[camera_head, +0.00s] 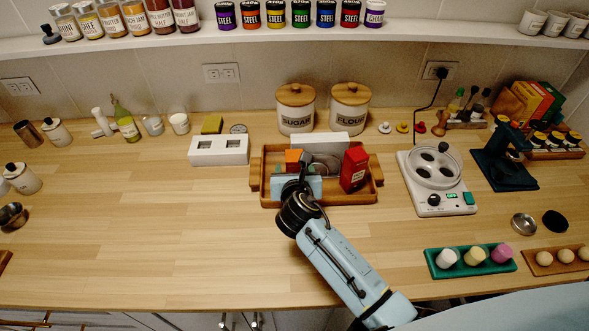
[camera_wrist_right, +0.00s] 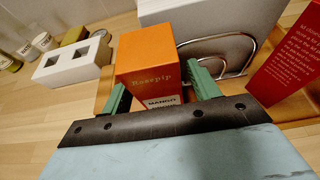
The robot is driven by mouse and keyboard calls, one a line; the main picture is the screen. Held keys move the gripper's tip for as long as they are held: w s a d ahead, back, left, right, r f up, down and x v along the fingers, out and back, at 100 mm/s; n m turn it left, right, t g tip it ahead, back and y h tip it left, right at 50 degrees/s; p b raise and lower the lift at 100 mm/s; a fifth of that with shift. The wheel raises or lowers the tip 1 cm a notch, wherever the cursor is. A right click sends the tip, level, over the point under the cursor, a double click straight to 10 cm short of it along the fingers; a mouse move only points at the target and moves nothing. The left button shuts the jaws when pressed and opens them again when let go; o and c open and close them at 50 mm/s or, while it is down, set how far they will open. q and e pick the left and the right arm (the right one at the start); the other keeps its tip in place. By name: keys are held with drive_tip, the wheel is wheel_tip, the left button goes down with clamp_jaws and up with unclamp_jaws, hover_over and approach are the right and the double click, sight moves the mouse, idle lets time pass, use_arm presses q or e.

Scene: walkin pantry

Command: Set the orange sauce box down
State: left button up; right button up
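The orange sauce box (camera_head: 293,156) is over the left part of the wooden tray (camera_head: 320,205); whether it touches the tray floor is hidden. In the right wrist view the box (camera_wrist_right: 148,68) stands between the green fingers of my right gripper (camera_wrist_right: 160,90), which close on its two sides. Its front reads "Rosepip" with a white "MANGO" label below. In the head view my right gripper (camera_head: 303,180) reaches over the tray's front edge and is partly hidden by its own wrist. My left gripper is not in view.
A red box (camera_head: 354,169) stands at the tray's right; a white block and wire rack (camera_wrist_right: 235,55) are behind. Sugar (camera_head: 296,108) and flour (camera_head: 349,107) canisters stand behind the tray. A white two-hole block (camera_head: 219,151) is left. The counter front left is clear.

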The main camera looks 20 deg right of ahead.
drive_tip(key=shift+r, duration=0.25)
drive_tip(key=p+v, duration=0.1)
drive_tip(key=v, duration=1.1)
drive_tip(key=shift+f, duration=0.15)
idle(0.6)
idle(0.4)
